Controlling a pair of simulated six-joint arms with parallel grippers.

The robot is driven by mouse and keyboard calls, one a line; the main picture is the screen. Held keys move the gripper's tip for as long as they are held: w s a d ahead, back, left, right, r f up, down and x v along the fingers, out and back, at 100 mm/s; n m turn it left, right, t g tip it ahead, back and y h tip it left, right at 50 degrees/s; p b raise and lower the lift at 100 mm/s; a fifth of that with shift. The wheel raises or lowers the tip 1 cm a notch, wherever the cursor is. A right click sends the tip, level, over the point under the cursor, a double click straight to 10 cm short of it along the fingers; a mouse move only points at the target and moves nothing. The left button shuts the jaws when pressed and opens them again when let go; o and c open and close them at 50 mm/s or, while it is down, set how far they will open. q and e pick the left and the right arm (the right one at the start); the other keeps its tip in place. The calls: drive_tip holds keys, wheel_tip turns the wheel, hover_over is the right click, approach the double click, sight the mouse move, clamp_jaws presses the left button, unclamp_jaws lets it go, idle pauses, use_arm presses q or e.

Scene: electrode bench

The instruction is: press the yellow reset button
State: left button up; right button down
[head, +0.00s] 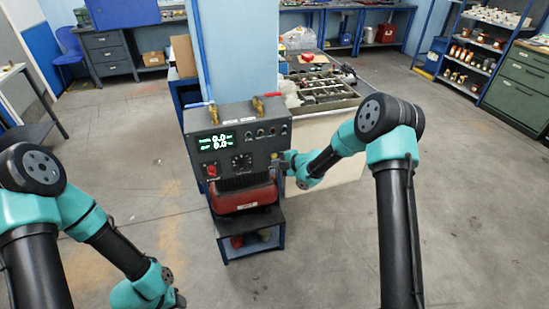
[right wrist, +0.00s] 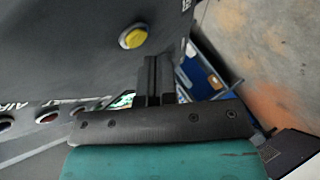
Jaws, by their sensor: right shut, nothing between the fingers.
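The yellow reset button (right wrist: 133,36) sits on the dark front panel of the power unit in the right wrist view. In the head view the unit (head: 206,172) stands on a small blue-framed stand, with a lit green display and a red knob on its left. My right gripper (head: 284,158) is at the right side of the front panel. In the right wrist view its shut, empty fingers (right wrist: 151,62) lie just below and right of the button in the picture. I cannot tell whether they touch the panel. My left arm is at lower left; its fingers are not visible.
A red-and-black box (head: 244,199) sits below the panel. Behind the unit are a blue pillar (head: 240,50) and a table with a tray of parts (head: 328,90). The floor (head: 340,240) in front is clear.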

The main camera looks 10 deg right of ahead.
idle(0.3)
drive_tip(key=shift+s+d, duration=0.15)
drive_tip(key=shift+s, duration=2.4)
drive_tip(key=s+d+f+m+g+h, duration=0.1)
drive_tip(key=s+f+m+g+h, duration=0.2)
drive_tip(key=s+f+m, duration=1)
drive_tip(key=s+f+m+g+h, duration=0.2)
drive_tip(key=s+m+g, duration=0.3)
drive_tip(key=s+m, duration=0.6)
drive_tip(key=s+f, duration=0.1)
drive_tip(key=s, duration=0.9)
drive_tip(key=shift+s+d+m+g, duration=0.2)
drive_tip(key=shift+d+m+g, duration=0.15)
drive_tip(key=shift+m+g, duration=0.05)
use_arm(q)
drive_tip(key=shift+o, duration=0.3)
